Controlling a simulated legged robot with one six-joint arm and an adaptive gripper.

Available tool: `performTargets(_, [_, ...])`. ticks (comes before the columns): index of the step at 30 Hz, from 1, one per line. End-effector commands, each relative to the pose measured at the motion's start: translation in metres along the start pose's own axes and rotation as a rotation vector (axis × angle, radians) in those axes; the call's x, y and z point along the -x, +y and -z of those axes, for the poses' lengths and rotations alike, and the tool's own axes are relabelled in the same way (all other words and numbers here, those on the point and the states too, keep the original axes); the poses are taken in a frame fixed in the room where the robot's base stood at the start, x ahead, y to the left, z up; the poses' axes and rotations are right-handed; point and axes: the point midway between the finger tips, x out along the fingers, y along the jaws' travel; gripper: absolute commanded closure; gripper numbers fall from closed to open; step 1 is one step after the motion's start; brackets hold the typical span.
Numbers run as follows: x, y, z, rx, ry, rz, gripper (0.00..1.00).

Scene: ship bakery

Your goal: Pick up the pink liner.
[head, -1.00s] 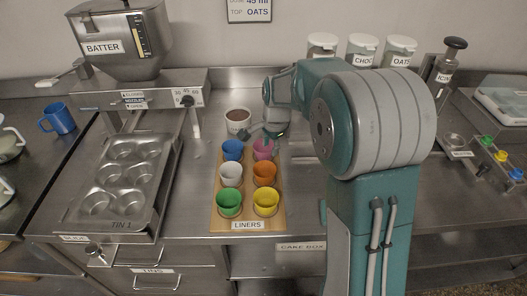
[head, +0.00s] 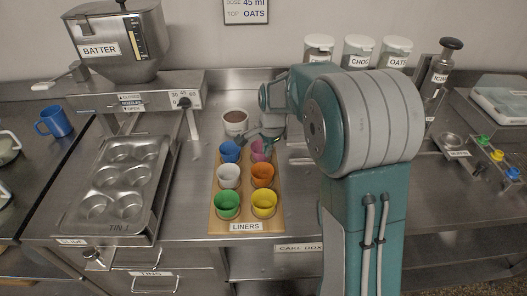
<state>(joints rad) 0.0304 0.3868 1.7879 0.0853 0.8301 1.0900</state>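The pink liner (head: 257,152) stands at the back right of the wooden liner board (head: 246,213). My gripper (head: 258,137) is at the pink liner's back rim, low over the board. The fingers are small and partly hidden, so I cannot tell whether they are open or touching the liner. A blue liner (head: 230,151) stands just left of the pink one. An orange liner (head: 262,174) stands in front of it.
White (head: 229,176), green (head: 227,205) and yellow (head: 264,204) liners fill the rest of the board. A white cup with brown contents (head: 235,122) stands close behind the board. The muffin tin (head: 115,185) is to the left. Lidded jars (head: 357,52) line the back right.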

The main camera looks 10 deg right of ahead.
Motion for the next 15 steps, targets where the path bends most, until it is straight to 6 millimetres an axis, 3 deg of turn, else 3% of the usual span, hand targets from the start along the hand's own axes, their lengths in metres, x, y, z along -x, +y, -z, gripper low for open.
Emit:
performTargets(5, [0.01,-0.002,0.0,0.0,0.001,0.002,1.0])
performTargets(10, [0.034,-0.005,0.0,0.0,0.002,0.004,1.0])
performTargets(15, [0.063,0.014,-0.004,-0.001,0.002,0.005,1.0])
